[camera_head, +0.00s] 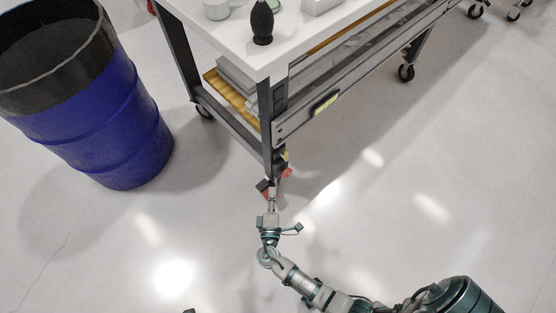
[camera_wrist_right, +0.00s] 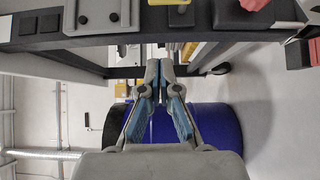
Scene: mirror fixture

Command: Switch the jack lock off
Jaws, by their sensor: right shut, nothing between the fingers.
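The near leg of the white-topped cart (camera_head: 268,125) has a red part (camera_head: 287,173) low on its right side and another red part (camera_head: 262,186) at its foot. I cannot tell which one is the jack lock. In the right wrist view, a red knob (camera_wrist_right: 253,4) is at the top edge and a red block (camera_wrist_right: 315,52) is at the right edge. My right gripper (camera_head: 272,190) is close to the leg's foot. Its fingers, seen in the right wrist view (camera_wrist_right: 160,72), are together and empty, apart from the red knob.
A blue drum (camera_head: 110,130) with a dark upper part stands left of the cart. The cart's top (camera_head: 215,32) holds a dark bottle (camera_head: 262,22) and white items. Its lower shelf and rails are right behind my right gripper. The floor in front and right is clear.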

